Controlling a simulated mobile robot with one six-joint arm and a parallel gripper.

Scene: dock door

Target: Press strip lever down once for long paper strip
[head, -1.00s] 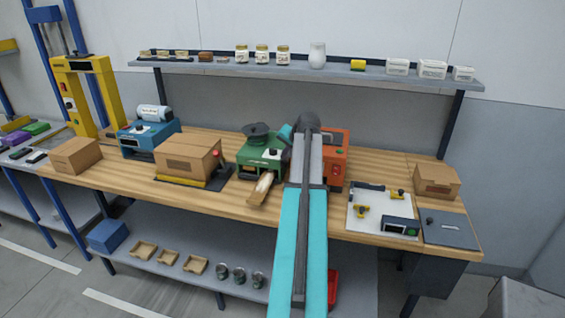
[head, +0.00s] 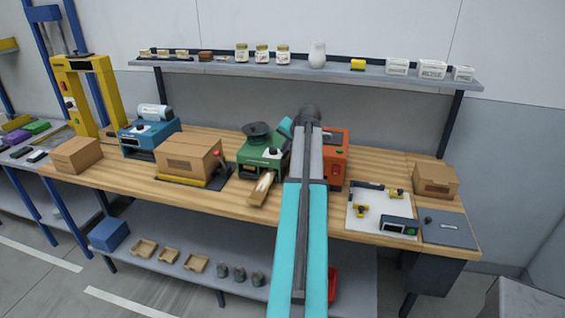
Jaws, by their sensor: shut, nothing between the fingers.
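The green machine (head: 252,155) stands at the middle of the bench, with a dark round top and a tan chute (head: 262,188) sloping out of its front. A small white and dark part (head: 273,152) shows on its right front; I cannot tell whether this is the strip lever. The blue machine (head: 146,137) to the left carries a white labelled roll (head: 153,112). My grey and cyan arm reaches over the bench just right of the green machine.
An orange machine (head: 335,158) stands partly behind my arm. Cardboard boxes (head: 188,157) stand on the left part of the bench. A white board with yellow clamps (head: 361,210) lies to the right, beside a grey panel (head: 449,228). A shelf (head: 220,64) with jars runs above.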

